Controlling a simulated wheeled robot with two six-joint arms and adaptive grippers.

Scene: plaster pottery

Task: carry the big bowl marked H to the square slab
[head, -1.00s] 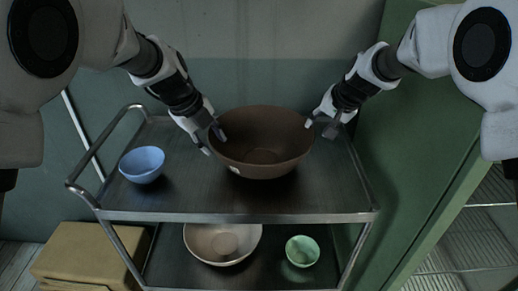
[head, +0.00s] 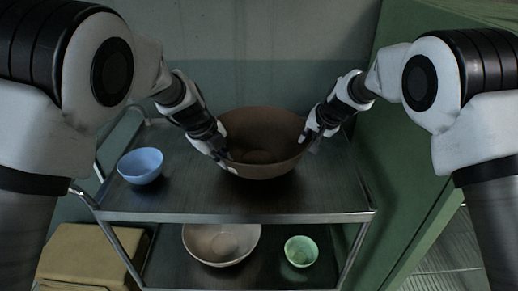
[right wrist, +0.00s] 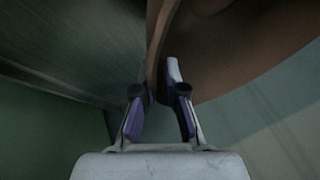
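The big brown bowl (head: 262,165) stands upright on the cart's top shelf. A small pale mark shows low on its front left, too small to read. My left gripper (head: 226,158) is at the bowl's left rim, its fingers close together on the wall. My right gripper (head: 309,137) is at the right rim. In the right wrist view, my right gripper (right wrist: 160,85) has one finger on each side of the bowl's wall (right wrist: 225,45), with little gap left. Both grippers look closed on the rim. No square slab is in view.
A blue bowl (head: 141,166) stands at the left of the metal cart's top shelf (head: 200,205). A cream bowl (head: 215,248) and a green bowl (head: 301,251) are on the lower shelf. A cardboard-coloured box (head: 85,255) is at lower left. A green cabinet (head: 400,150) stands close at right.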

